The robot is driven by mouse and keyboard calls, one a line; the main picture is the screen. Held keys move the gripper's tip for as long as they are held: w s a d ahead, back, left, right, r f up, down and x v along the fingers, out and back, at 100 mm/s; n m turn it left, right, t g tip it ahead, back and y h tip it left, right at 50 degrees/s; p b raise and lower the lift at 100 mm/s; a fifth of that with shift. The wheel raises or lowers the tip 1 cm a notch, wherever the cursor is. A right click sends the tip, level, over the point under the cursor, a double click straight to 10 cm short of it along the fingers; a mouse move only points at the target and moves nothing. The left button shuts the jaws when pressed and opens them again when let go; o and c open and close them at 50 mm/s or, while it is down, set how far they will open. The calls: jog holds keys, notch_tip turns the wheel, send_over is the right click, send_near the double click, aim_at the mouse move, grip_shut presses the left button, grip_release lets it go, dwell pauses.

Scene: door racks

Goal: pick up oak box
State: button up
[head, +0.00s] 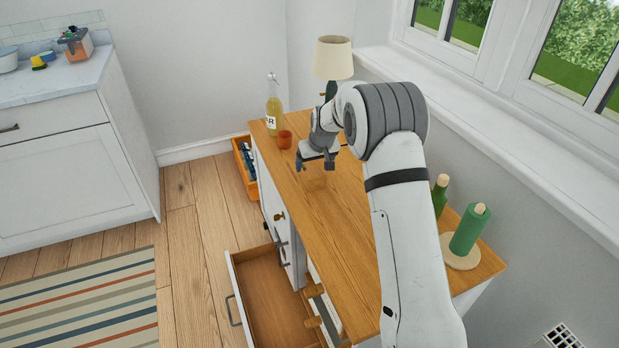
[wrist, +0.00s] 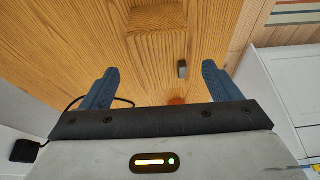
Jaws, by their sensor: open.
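The oak box (head: 315,183) sits on the wooden cabinet top (head: 345,230), nearly the same colour as the wood. In the wrist view the box (wrist: 158,20) is at the top edge of the picture, beyond the fingertips and roughly centred between them. My gripper (head: 316,163) is open and empty, above the top and close to the box in the head view. Contact between fingers and box is not seen.
An orange cup (head: 285,139) and a yellow bottle (head: 274,115) stand at the far left end. A lamp (head: 333,60) stands at the back. A green roll on a holder (head: 469,230) and a green bottle (head: 440,195) are at right. An open drawer (head: 270,300) juts out in front.

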aim_at(312, 168)
jog(key=x, duration=0.6)
jog(key=shift+w+a+f, duration=0.1)
jog(key=shift+w+f, duration=0.1)
jog(key=shift+f, duration=0.05)
jog(key=shift+c, duration=0.5)
jog(key=c, duration=1.2)
